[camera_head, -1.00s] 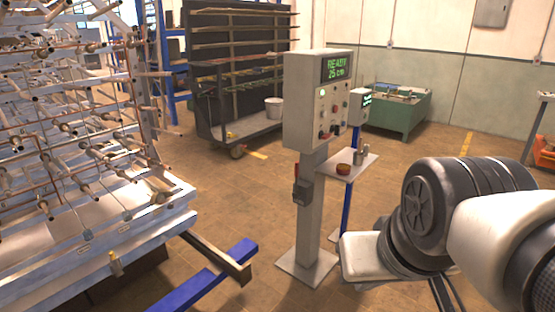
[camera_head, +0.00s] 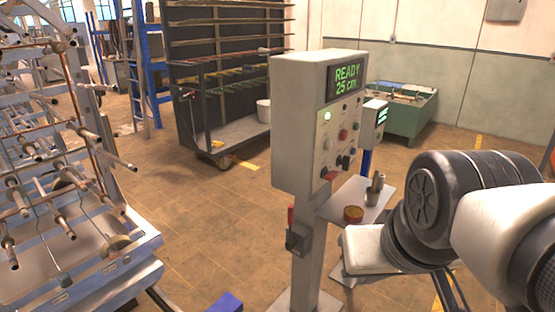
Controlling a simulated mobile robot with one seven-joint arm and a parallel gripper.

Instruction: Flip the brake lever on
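The brake lever is most likely the red-handled lever (camera_head: 291,220) on a small grey box (camera_head: 297,240) on the post below the control box. Its red handle points upward. My arm (camera_head: 450,215) enters from the right, apart from the post. My gripper's fingers cannot be made out, so its opening does not show.
A small shelf (camera_head: 374,190) with a round orange-brown container (camera_head: 353,214) and a metal cup (camera_head: 373,196) juts out right of the post. A metal rack with rods (camera_head: 60,190) stands at the left. Brown floor (camera_head: 220,225) lies open between rack and post.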

